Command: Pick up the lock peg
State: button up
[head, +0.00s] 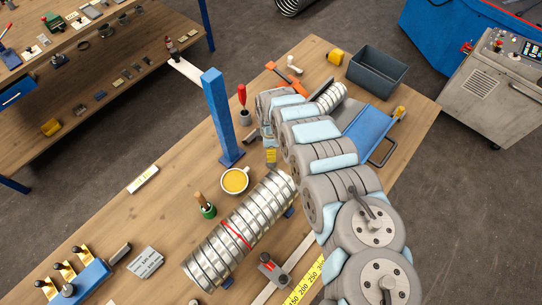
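I cannot tell for certain which thing is the lock peg. Small black-knobbed pegs stand at the lower left by a blue block (86,284) with brass-coloured brackets (66,270). A red-handled tool (242,96) stands upright in a small grey holder left of my arm's far end. My arm reaches from the lower right across the bench. My gripper (262,142) seems to be the small dark part under the arm's far end, above the bench. It is mostly hidden by the arm, and its fingers are too small to read. I see nothing clearly held.
A ribbed metal spiral duct (240,230) with a red band lies across the bench (150,215). A blue post (220,115), a yellow-filled cup (235,180) and a green pot (207,210) stand nearby. A grey bin (377,70) is at the far right end.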

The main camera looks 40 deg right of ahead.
jog(key=shift+s+f, duration=0.15)
jog(key=shift+f, duration=1.4)
grip_shut()
